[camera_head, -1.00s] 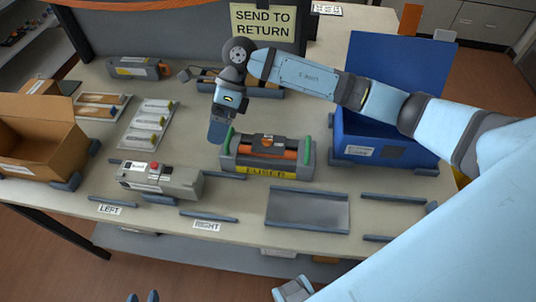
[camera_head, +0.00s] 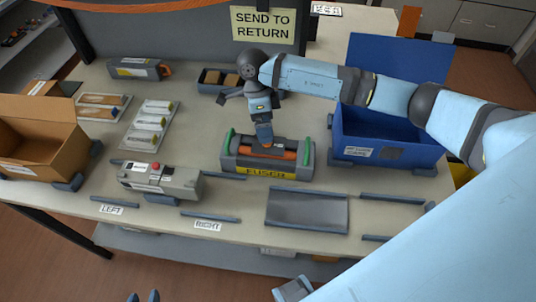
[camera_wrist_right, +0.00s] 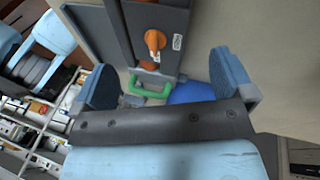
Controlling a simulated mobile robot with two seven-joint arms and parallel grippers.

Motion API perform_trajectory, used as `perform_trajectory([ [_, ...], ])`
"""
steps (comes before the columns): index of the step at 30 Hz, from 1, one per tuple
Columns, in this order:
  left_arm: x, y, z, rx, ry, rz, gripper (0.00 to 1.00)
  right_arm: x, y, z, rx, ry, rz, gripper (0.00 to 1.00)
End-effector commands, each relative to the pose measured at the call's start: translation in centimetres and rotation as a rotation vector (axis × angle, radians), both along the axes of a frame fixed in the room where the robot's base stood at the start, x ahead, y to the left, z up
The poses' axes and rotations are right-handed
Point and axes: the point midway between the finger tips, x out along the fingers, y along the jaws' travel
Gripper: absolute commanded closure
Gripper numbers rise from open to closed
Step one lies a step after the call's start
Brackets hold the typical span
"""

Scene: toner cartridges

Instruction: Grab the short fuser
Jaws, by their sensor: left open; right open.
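The fuser (camera_head: 288,154) is a dark grey unit with an orange roller and green end handles, in a cradle marked FUSER (camera_head: 265,171) at mid table. My right gripper (camera_head: 264,142) is open, pointing down at the fuser's middle, and hides part of it. In the right wrist view, my right gripper (camera_wrist_right: 165,76) has its fingers wide apart, with nothing held. Beyond them shows a dark unit with an orange lever (camera_wrist_right: 154,40) and a green handle (camera_wrist_right: 150,92). My left gripper (camera_head: 143,297) is open at the bottom edge, only its fingertips showing, away from the table objects.
A blue bin (camera_head: 390,128) stands to the right. A grey printer-like unit (camera_head: 160,182) with a red button lies to the left. An empty grey tray (camera_head: 308,210) is at front right. A cardboard box (camera_head: 40,148) stands far left. A sign board (camera_head: 264,24) is behind.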

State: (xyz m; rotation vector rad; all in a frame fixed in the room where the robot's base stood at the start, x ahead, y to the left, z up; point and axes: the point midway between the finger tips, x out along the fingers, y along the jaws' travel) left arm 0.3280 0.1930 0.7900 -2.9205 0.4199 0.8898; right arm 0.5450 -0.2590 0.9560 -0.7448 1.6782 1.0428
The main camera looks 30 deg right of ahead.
Motion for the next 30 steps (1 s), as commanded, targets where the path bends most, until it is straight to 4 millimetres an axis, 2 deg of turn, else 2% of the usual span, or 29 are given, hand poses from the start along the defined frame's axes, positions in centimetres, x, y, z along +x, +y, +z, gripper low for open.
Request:
perform_trajectory([
  [9,0.0,0.0,1.1,0.002,-0.005,-0.002,0.57,-1.4,0.0,-4.1,0.001,0.002,0.0,0.0],
  [17,0.1,0.0,1.3,0.0,-0.008,-0.001,0.57,-1.5,0.0,-4.6,0.0,0.001,0.0,0.0],
  [18,0.1,0.0,1.3,0.0,-0.008,-0.001,0.57,-1.5,0.0,-4.6,0.0,0.001,0.0,0.02],
  [30,0.0,0.0,1.3,0.0,-0.008,-0.001,0.57,-1.5,-0.1,-4.5,0.0,0.0,0.0,0.94],
])
